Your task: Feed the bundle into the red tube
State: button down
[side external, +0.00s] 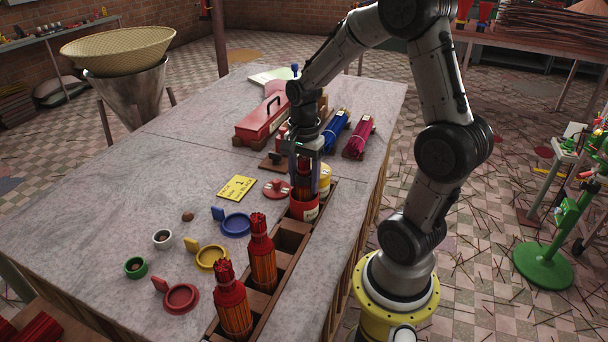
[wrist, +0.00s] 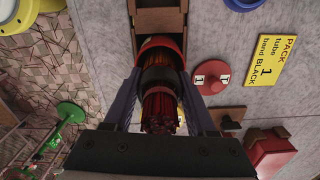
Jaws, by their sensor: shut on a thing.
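My gripper (side external: 306,172) points down over the rack and is shut on an upright bundle of dark red sticks (wrist: 160,108) with a black band (wrist: 158,79). The red tube (side external: 304,209) stands in a slot of the wooden rack, right below my gripper. In the wrist view the red tube's rim (wrist: 160,41) shows around the bundle's far end, so that end appears to be within the mouth. How deep it sits is hidden by the band and fingers. A red lid marked 1 (wrist: 211,77) lies on the table beside the tube.
Two red-wrapped bundles (side external: 262,254) (side external: 233,302) stand in nearer rack slots. A yellow tube (side external: 325,177) is close behind my gripper. A yellow card (side external: 237,188) and coloured lids lie left.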

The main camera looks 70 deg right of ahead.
aim_at(304, 158)
jog(key=shift+f, duration=0.6)
jog(key=shift+c, duration=0.6)
grip_release()
jog(key=shift+r, duration=4.05)
